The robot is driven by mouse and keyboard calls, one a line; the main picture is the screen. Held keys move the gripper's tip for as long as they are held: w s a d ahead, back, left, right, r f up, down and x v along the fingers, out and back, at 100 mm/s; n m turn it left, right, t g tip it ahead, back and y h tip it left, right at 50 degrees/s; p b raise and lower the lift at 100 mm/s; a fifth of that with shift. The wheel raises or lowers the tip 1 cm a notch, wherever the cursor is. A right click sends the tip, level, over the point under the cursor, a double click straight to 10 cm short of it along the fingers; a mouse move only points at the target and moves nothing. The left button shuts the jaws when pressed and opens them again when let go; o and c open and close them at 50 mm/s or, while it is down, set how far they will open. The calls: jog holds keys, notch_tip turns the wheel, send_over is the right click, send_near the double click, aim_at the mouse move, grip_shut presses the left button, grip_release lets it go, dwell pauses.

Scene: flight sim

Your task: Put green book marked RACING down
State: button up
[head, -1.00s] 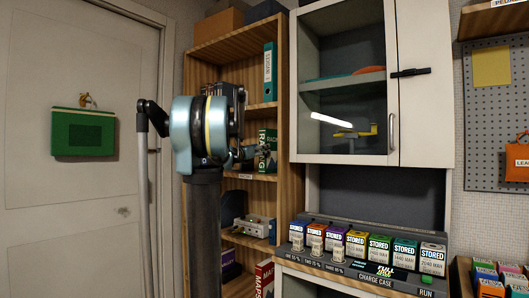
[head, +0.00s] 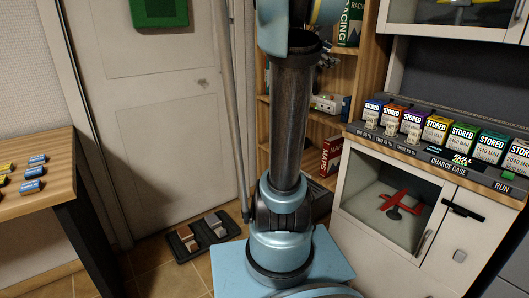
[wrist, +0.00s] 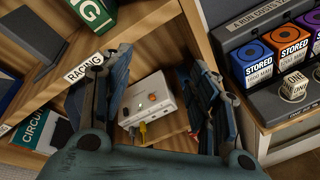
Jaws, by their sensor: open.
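The green book marked RACING (head: 350,22) stands upright on a shelf of the wooden bookcase, cut off by the top of the head view. Its lower part, with the letters NG, shows at the top left of the wrist view (wrist: 97,14). A RACING label (wrist: 83,68) is on the shelf edge below it. My gripper (wrist: 160,78) is open and empty. It is apart from the book, which lies outside the fingers to the upper left. In the head view my arm mostly hides the gripper.
A white box device (wrist: 150,98) sits on a lower shelf, seen between my fingers. A red MAPS book (head: 330,156) stands lower down. A charge case (head: 420,150) with several STORED packs is right of the bookcase. A shoe tray (head: 203,236) lies by the door.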

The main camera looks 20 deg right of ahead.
jog(key=s+a+f+m+g+y, duration=0.1)
jog(key=s+a+f+m+y, duration=0.3)
jog(key=s+a+f, duration=0.4)
jog(key=s+a+f+m+g+y, duration=0.1)
jog(key=s+a+f+m+y, duration=0.3)
jog(key=s+a+f, duration=0.5)
jog(key=s+a+f+m+g+y, duration=0.1)
jog(key=s+a+f+m+y, duration=0.4)
jog(key=s+a+f, duration=0.4)
jog(key=a+f+y, duration=0.1)
jog(key=a+f, duration=0.5)
jog(key=f, duration=0.5)
jog(key=shift+w+f, duration=0.2)
jog(key=shift+w, duration=0.25)
